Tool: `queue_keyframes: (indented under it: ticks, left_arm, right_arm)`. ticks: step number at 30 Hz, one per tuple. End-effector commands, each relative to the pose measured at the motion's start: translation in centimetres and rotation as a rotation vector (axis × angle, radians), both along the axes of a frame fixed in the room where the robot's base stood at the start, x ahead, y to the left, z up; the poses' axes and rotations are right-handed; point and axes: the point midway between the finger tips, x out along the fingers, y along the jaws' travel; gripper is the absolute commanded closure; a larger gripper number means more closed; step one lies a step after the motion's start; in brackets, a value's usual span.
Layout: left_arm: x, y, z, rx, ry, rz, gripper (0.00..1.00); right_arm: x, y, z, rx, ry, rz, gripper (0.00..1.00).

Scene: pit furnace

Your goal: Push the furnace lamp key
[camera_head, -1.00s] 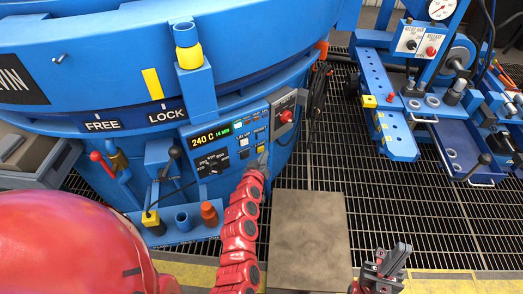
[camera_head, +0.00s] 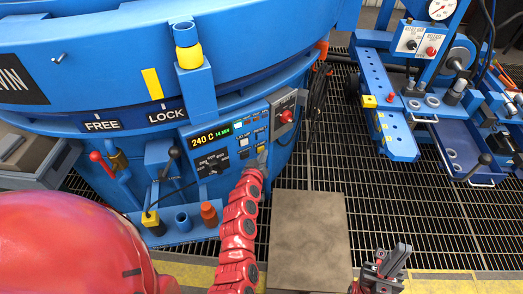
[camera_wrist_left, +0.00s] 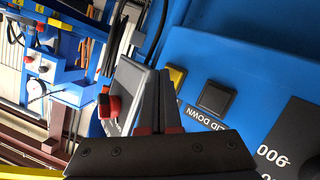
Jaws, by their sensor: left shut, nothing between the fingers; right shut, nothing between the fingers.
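The furnace control panel (camera_head: 225,150) carries a lit "240 C" display, a dark dial and small keys in rows. I cannot read which key is the lamp key. My left gripper (camera_head: 262,160) is shut and empty, its tip at the panel's lower right by a yellow key (camera_head: 261,148). In the left wrist view the shut fingers (camera_wrist_left: 158,98) point at the panel, and the yellow key (camera_wrist_left: 176,76) shows partly behind their tips. A black key (camera_wrist_left: 215,98) marked "LID DOWN" is beside it. I cannot tell whether the fingers touch a key. My right gripper (camera_head: 388,265) is shut and empty at lower right.
A grey box with a red button (camera_head: 286,116) sits right of the keys; the button also shows in the left wrist view (camera_wrist_left: 108,106). A blue tray with an orange-brown bottle (camera_head: 209,213) is below the panel. A grey plate (camera_head: 308,240) lies on the grating.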

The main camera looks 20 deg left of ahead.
Motion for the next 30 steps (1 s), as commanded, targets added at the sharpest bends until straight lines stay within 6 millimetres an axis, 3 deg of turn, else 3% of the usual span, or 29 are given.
queue_keyframes:
  ticks: [13,30]
  left_arm:
    - [-0.6,-0.7,0.0,-0.001,0.001,-0.002,1.00]
    - [-4.2,-4.9,0.1,-0.001,0.000,-0.002,1.00]
  right_arm:
    - [0.0,0.0,0.4,0.000,0.000,0.000,1.00]
    - [0.0,0.0,2.5,0.000,0.000,0.000,1.00]
